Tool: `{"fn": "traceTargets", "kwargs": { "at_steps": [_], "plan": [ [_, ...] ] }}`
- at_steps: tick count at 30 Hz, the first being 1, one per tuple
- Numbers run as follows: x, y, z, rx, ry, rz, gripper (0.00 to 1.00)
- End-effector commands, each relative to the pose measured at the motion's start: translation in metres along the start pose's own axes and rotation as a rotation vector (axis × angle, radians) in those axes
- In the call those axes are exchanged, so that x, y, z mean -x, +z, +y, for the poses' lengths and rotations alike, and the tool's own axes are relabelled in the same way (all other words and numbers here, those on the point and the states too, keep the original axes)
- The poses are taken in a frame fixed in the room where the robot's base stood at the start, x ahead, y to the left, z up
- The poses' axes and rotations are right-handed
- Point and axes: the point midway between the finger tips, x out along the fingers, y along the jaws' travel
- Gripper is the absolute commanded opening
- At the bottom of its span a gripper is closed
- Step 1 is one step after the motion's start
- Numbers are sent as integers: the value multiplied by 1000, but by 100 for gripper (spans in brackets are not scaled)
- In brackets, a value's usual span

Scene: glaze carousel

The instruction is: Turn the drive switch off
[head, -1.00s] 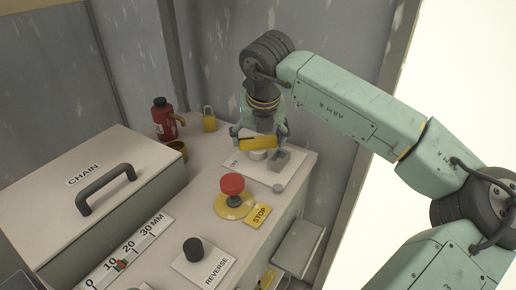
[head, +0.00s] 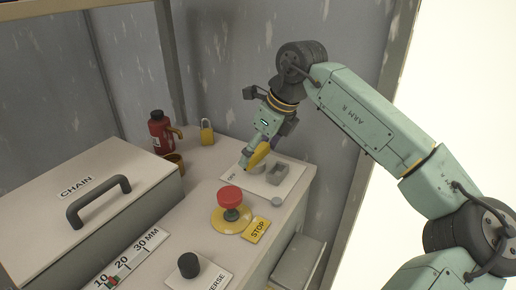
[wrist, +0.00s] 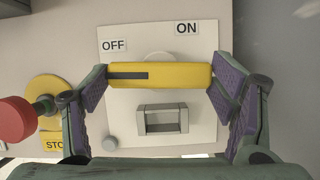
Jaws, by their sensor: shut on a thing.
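The drive switch has a yellow bar handle (head: 258,154) on a pale plate (head: 262,188) at the back right corner of the bench. In the wrist view the handle (wrist: 185,75) lies level, its dark stripe on the left half, pointing left just below the OFF label (wrist: 114,45). The ON label (wrist: 187,28) is at upper right. My gripper (wrist: 160,80) is shut on the handle, with a purple pad at each end. In the head view my gripper (head: 256,158) partly hides the plate, and ON cannot be read there.
A red mushroom button (head: 230,194) on a yellow base and a STOP label (head: 258,230) stand in front of the plate. A grey bracket (wrist: 162,118) is on the plate beside the handle. A padlock (head: 207,132) and red flask (head: 161,133) stand behind left.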

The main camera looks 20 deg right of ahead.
Motion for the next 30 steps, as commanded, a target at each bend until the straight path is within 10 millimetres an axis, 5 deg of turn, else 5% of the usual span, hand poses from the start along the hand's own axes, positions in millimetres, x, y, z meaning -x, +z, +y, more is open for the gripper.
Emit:
{"fn": "traceTargets", "kwargs": {
  "at_steps": [21, 22, 30],
  "plan": [
    [0, 0, 0, 76, 29, 0, 50],
    [0, 0, 0, 77, 29, 0, 79],
    [0, 0, 0, 74, 29, 1, 97]
  ]
}}
